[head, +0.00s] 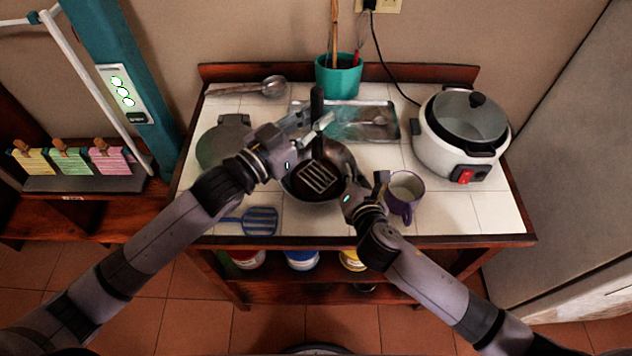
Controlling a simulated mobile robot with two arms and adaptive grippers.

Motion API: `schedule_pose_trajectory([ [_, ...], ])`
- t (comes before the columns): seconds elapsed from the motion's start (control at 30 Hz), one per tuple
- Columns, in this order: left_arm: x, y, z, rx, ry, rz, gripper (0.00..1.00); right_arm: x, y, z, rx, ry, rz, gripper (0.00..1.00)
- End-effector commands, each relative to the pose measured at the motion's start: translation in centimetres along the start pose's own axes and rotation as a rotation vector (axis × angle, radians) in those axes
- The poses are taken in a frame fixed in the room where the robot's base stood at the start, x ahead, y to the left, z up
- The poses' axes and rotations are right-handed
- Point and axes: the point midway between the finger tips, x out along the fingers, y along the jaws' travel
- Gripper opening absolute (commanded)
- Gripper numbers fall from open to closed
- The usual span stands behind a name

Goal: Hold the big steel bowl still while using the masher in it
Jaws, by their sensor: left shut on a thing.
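The steel bowl (343,158) stands on the white tiled top of the cart, near its middle. The masher has an upright black handle (317,102) and a slotted head (320,177) that shows inside the bowl. My left gripper and the masher hide part of the bowl.
A purple mug (404,195) stands close right of my right gripper. A rice cooker (462,135) is at the right, a metal tray (378,122) and teal pot (339,76) behind. A blue slotted turner (260,221) lies front left, a ladle (270,87) back left.

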Motion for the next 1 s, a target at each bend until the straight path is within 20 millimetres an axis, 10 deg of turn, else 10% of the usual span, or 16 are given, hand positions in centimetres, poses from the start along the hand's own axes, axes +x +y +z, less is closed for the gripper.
schedule_pose_trajectory([
  [1.0,-0.1,0.0,1.9,-0.001,-0.004,0.000,0.00,0.0,0.2,0.1,0.001,-0.001,0.004,0.00],
])
